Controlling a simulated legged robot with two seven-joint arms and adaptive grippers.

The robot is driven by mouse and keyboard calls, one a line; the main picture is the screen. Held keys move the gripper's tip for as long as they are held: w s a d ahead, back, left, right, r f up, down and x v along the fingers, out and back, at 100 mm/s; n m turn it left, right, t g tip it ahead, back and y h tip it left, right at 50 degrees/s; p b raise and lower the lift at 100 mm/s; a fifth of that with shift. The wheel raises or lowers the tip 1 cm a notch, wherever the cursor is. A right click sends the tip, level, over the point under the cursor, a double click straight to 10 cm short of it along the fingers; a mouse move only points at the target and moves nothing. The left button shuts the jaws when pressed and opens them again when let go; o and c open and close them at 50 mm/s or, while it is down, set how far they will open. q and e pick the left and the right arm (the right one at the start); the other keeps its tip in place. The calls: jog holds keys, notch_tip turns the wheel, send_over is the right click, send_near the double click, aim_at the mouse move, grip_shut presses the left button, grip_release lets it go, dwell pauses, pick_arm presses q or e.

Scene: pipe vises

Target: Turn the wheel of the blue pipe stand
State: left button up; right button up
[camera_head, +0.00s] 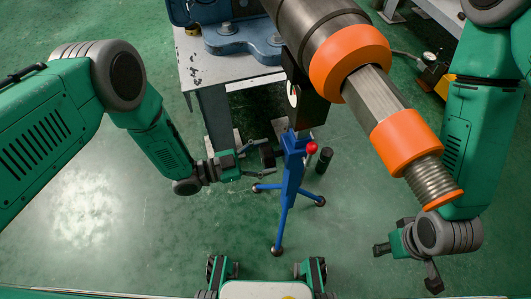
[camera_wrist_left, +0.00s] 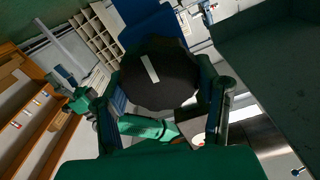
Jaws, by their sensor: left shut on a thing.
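The blue pipe stand (camera_head: 291,185) stands on the green floor on splayed legs, in the middle of the head view. Its dark wheel (camera_head: 267,155) is on the stand's left side. In the left wrist view the wheel (camera_wrist_left: 158,82) is a black many-sided disc with a white stripe. My left gripper (camera_head: 251,162) reaches it from the left and is shut on it, with a finger on each side. My right gripper (camera_head: 408,265) is open and empty at the lower right, apart from the stand.
A large pipe with orange collars (camera_head: 403,140) slants across the upper right, above the floor. A grey table (camera_head: 207,75) with blue equipment stands behind the stand. A red ball (camera_head: 312,148) and a black cylinder (camera_head: 325,160) are just right of the stand. The left floor is clear.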

pick_arm(q)
jog(key=shift+f+m, duration=0.1)
jog(key=shift+m, duration=0.2)
jog(key=o, duration=1.2)
jog(key=shift+a, duration=0.1)
jog(key=v, duration=1.2)
